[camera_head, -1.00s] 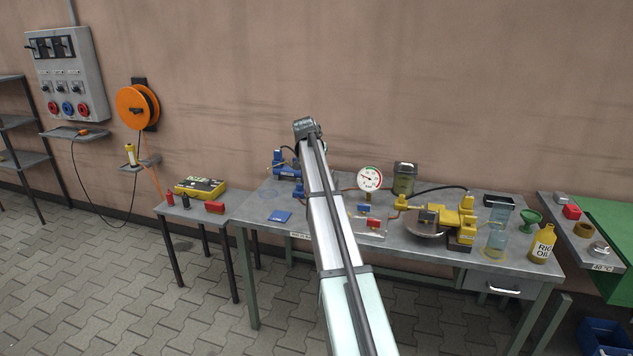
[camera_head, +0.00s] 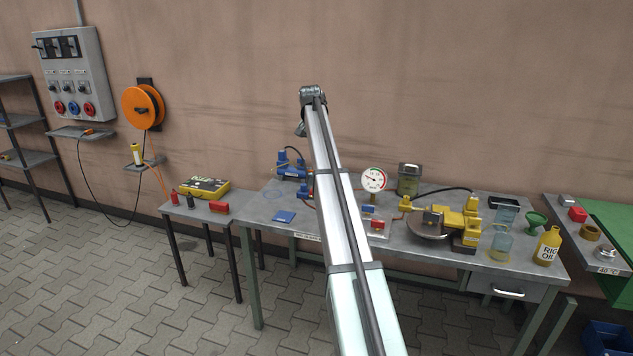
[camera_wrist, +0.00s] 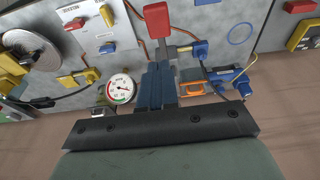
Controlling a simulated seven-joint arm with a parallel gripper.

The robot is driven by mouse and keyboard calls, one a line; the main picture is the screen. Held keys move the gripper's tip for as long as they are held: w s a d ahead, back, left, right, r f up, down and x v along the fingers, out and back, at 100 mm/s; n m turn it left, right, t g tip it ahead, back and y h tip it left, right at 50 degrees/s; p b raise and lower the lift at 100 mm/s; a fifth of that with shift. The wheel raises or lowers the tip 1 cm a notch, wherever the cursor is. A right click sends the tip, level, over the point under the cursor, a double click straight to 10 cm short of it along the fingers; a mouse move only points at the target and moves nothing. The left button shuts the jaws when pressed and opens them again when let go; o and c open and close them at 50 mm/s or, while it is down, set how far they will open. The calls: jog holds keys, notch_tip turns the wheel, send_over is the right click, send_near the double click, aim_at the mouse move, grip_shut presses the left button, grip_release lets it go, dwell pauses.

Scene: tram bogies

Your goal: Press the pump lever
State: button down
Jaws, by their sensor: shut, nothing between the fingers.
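In the wrist view, my gripper (camera_wrist: 157,68) shows as two dark blue fingers side by side, shut and empty. A lever with a red grip (camera_wrist: 157,19) and a grey shaft lies just beyond the fingertips in the picture; I cannot tell whether they touch. The shaft runs toward blue fittings (camera_wrist: 191,50) beside the fingers. A blue pump unit (camera_wrist: 231,80) is right of the fingers. The blue unit also shows in the head view (camera_head: 291,167), at the back left of the bench. There, my raised arm hides the red grip and my fingertips.
A white dial gauge (camera_head: 373,180) stands right of my arm, beside an olive canister (camera_head: 409,179). A yellow pump assembly (camera_head: 448,218), glass jar (camera_head: 499,243) and oil bottle (camera_head: 547,246) crowd the bench's right.

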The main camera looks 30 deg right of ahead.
jog(key=x, duration=1.2)
jog(key=shift+s+a+f, duration=0.25)
jog(key=shift+s+f, duration=0.05)
jog(key=shift+f, duration=0.7)
jog(key=shift+s+a+f, duration=0.1)
